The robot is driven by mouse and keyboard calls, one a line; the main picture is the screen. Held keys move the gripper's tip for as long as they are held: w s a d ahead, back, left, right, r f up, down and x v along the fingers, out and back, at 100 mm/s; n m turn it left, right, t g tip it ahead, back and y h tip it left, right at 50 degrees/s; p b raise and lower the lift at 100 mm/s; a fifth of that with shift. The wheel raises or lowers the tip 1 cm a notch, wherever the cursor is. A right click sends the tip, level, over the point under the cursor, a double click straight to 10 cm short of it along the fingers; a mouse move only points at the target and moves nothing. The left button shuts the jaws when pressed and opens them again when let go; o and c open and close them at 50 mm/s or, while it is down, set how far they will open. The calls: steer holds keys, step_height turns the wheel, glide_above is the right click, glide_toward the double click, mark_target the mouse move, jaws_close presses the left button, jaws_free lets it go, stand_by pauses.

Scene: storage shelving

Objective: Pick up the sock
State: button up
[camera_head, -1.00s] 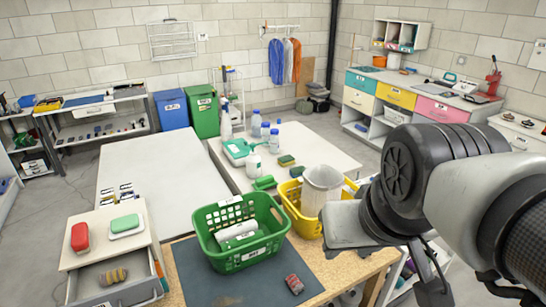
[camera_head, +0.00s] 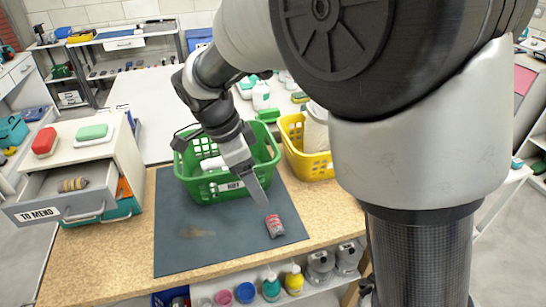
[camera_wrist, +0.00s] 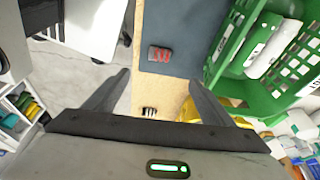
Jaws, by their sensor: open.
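A small rolled red-and-grey sock (camera_head: 275,226) lies on the dark mat (camera_head: 180,245) near the bench's front edge. In the wrist view the sock (camera_wrist: 160,54) shows beyond the fingertips, roughly in line with the gap between them. My gripper (camera_head: 264,203) is open and empty, pointing down above the mat just behind the sock. Its two fingers are spread apart in the wrist view (camera_wrist: 156,78). A second rolled, brownish striped bundle (camera_head: 73,184) lies in the open drawer (camera_head: 45,212) labelled TO MEND.
A green basket (camera_head: 205,188) with white items stands on the mat's back part, close beside my gripper. A yellow basket (camera_head: 293,150) stands to its right. A red box (camera_head: 44,140) and a green one (camera_head: 92,131) sit on the drawer unit. The mat's left front is clear.

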mark_target(275, 222)
steer(key=b+x, duration=0.2)
steer(key=x, duration=1.5)
steer(key=shift+s, duration=0.2)
steer(key=c, duration=1.1)
